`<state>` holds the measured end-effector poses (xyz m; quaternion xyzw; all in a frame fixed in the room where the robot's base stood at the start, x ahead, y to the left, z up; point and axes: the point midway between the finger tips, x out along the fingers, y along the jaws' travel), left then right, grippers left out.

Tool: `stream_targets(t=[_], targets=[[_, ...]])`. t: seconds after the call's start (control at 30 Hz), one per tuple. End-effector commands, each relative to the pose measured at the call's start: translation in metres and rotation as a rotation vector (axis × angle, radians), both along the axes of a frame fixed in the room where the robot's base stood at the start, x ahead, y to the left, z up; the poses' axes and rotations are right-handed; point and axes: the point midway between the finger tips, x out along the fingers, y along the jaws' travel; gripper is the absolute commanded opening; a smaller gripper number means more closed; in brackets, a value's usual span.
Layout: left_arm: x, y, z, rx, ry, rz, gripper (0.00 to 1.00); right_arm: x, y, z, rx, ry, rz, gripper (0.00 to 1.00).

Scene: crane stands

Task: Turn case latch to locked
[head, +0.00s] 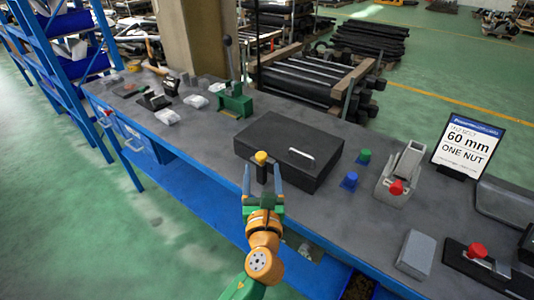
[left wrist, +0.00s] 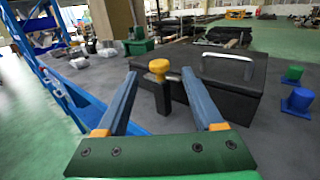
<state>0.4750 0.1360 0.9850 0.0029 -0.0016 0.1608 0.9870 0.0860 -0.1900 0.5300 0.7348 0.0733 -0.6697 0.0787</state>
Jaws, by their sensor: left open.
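A black case (head: 290,148) lies closed on the grey workbench, with a light metal handle (head: 301,155) on its lid. It also fills the right middle of the left wrist view (left wrist: 230,85). The case latch (head: 262,160) has a yellow knob on a dark upright piece at the case's near left side; it shows in the left wrist view (left wrist: 158,70). My left gripper (head: 262,178) is open, its blue-grey fingers on either side of the latch. I cannot tell whether they touch it. My right gripper is not in view.
Green and blue knobs (head: 349,181) stand right of the case, beside a grey fixture with a red knob (head: 396,187). A green lever device (head: 235,100) stands behind left. A sign (head: 467,145) stands far right. The bench left of the case is partly clear.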

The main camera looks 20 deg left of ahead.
Motion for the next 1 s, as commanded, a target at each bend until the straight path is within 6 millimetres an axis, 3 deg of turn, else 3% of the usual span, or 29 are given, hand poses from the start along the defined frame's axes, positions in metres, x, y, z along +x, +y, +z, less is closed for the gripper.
stream_targets(t=[0.3,0.6,0.87,1.0], targets=[[0.054,0.019,0.000,-0.001,0.000,0.001,0.69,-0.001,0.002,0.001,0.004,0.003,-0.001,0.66],[0.060,0.021,-0.001,-0.005,0.002,0.000,0.69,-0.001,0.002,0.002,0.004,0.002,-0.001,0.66],[0.060,0.021,-0.001,-0.005,0.002,0.000,0.00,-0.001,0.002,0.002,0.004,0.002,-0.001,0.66],[0.060,0.021,-0.001,-0.005,0.003,-0.001,0.00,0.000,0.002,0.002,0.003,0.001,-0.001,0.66]])
